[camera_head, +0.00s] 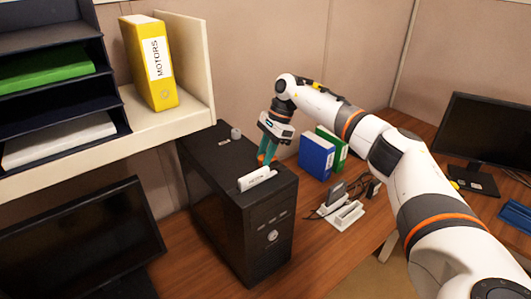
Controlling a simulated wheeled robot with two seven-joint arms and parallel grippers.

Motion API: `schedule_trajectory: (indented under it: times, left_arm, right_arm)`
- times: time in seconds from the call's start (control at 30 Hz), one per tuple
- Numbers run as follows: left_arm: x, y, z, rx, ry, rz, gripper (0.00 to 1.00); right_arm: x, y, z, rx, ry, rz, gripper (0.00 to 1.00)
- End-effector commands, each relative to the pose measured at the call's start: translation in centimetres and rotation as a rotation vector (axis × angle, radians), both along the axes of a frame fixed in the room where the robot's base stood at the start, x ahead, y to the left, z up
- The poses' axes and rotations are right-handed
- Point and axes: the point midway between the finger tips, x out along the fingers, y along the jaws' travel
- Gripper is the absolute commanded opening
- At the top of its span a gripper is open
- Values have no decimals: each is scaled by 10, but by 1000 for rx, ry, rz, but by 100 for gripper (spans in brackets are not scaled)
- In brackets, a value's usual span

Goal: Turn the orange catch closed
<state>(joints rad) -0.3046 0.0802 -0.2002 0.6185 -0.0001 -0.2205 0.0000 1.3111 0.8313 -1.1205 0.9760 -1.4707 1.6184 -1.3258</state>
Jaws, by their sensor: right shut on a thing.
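A black computer tower (205,165) stands on the wooden desk. My right gripper (265,160) reaches down from the right to the far right top edge of the tower. Its teal fingers are shut on the orange catch (262,158), of which only a small orange patch shows between and beside the fingertips. The fingers hide the rest, so I cannot tell how far the catch is turned. My left gripper is not in view.
A white piece (256,179) and a grey knob (236,133) stand on the tower's top. Blue (316,157) and green (341,150) binders stand behind, right of the gripper. A shelf (160,122) with a yellow binder (152,62) overhangs at left. Monitors flank the desk.

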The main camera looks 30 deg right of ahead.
Motion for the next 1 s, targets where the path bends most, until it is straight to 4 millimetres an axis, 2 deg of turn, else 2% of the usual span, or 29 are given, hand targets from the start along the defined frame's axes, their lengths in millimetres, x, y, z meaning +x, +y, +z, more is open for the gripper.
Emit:
schedule_trajectory:
  times: [0.37,1.0]
  left_arm:
    - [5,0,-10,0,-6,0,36]
    - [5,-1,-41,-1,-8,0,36]
  right_arm:
    - [0,0,0,1,-4,-132,5]
    - [-3,1,1,4,-9,-715,5]
